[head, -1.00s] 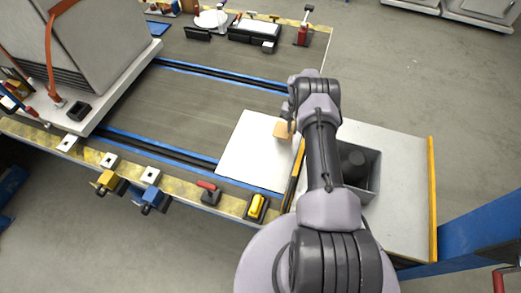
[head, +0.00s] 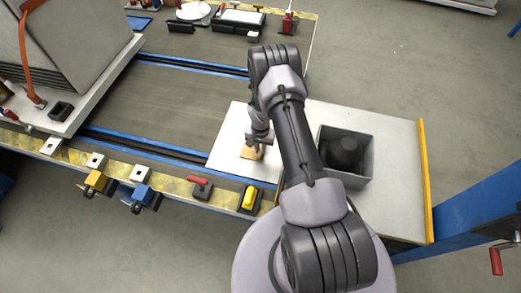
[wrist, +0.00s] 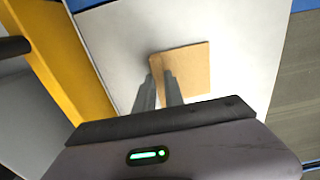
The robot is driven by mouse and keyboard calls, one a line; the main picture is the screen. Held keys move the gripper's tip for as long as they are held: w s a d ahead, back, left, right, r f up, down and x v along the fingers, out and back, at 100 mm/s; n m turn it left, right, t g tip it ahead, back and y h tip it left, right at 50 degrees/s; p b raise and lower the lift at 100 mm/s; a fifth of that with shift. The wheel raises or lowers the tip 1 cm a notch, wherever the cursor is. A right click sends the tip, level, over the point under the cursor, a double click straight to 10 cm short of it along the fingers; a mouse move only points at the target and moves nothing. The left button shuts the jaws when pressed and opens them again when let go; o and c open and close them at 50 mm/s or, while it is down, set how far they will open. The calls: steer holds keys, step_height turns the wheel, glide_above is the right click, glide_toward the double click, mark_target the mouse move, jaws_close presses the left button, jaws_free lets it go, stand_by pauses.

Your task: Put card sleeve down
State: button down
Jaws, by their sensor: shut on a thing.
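The card sleeve (head: 252,151) is a flat tan piece over the white plate (head: 226,155). It also shows in the wrist view (wrist: 187,70), with the white plate (wrist: 240,30) below it. My gripper (head: 259,140) is at the sleeve's edge; in the wrist view my gripper (wrist: 160,80) has its two fingers close together, shut on that edge. The sleeve is low over the plate; I cannot tell whether it touches it. My arm hides part of the plate's right side.
A grey bin (head: 360,170) with a dark round thing inside stands on the right worktop (head: 395,190). A red-handled clamp (head: 200,188) and a yellow block (head: 249,198) sit along the front edge. A large grey box (head: 70,50) stands at the left. The middle track is clear.

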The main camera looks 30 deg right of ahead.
steer(key=shift+f, duration=0.1)
steer(key=c, duration=1.4)
jaws_free()
steer(key=shift+c, duration=0.2)
